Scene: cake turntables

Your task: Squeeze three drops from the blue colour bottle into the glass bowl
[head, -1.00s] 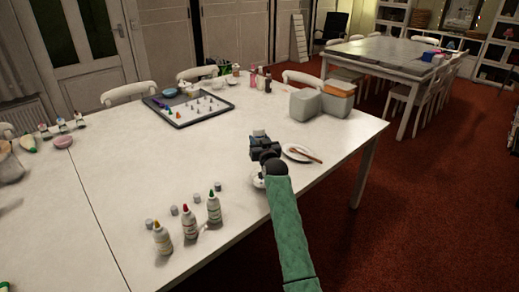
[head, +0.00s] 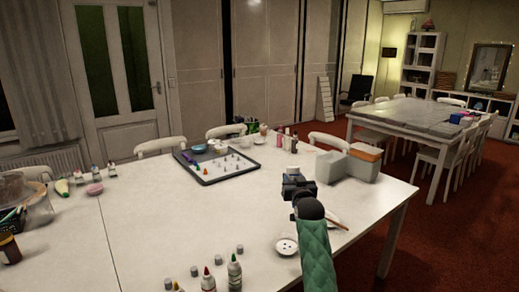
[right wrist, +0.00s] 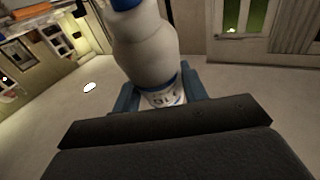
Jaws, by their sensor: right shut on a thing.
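My right gripper (head: 297,186) is shut on the blue colour bottle, a white squeeze bottle (right wrist: 148,45) with blue at its nozzle end and a blue band. The bottle looks upside down: its pale base (head: 292,172) shows above the jaws in the head view. Its nozzle is hidden there by the gripper. The glass bowl (head: 287,246) is on the table nearer to me, below the gripper in the picture, with a few small dark spots in it. The gripper appears well above the table. My left gripper is not in view.
A plate with a brown stick (head: 336,222) lies right of the bowl, partly behind my arm. Red-tipped (head: 208,281) and green-tipped (head: 235,272) bottles stand at the near edge beside loose caps. Grey boxes (head: 332,167) and a tray (head: 190,160) stand farther back. The table's middle is clear.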

